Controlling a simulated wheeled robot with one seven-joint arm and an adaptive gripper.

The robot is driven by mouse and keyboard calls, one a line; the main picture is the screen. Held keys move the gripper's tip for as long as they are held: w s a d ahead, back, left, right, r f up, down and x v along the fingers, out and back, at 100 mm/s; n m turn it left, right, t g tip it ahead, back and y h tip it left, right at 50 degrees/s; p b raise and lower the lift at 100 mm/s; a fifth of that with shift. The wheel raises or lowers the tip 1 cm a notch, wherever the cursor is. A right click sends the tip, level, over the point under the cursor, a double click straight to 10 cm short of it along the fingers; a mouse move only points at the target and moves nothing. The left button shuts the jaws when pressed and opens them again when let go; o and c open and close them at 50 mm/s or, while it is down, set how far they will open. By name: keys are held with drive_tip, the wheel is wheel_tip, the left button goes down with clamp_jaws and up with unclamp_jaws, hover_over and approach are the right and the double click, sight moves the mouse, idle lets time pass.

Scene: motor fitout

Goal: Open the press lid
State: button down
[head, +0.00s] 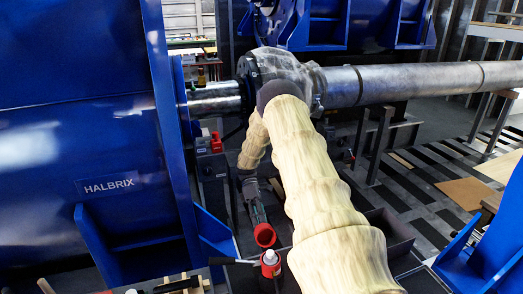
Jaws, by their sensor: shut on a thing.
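My arm, in a cream sleeve, reaches from the bottom of the head view up and then bends down to my gripper (259,214). My gripper points down and is small in view, partly behind the arm. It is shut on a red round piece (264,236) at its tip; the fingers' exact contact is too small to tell. A dark bar (233,262) lies just below and left of the red piece. I cannot clearly pick out the press lid; the arm hides part of the area.
A large blue housing marked HALBRIX (110,187) fills the left. A grey shaft (420,82) crosses behind the arm. A dark open box (392,234) sits right of the arm. Striped floor (430,190) shows at right.

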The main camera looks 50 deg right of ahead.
drive_tip(key=shift+s+a+f, duration=0.3)
drive_tip(key=shift+f, duration=0.25)
drive_tip(key=c, duration=1.5)
unclamp_jaws()
drive_tip(key=o, duration=0.3)
drive_tip(key=shift+w+d+f, duration=0.15)
drive_tip(key=shift+o, duration=0.2)
drive_tip(key=shift+d+r, duration=0.1)
drive_tip(key=shift+r, duration=0.1)
drive_tip(key=shift+a+r, duration=0.3)
drive_tip(key=shift+r, duration=0.05)
drive_tip(key=v, duration=1.2)
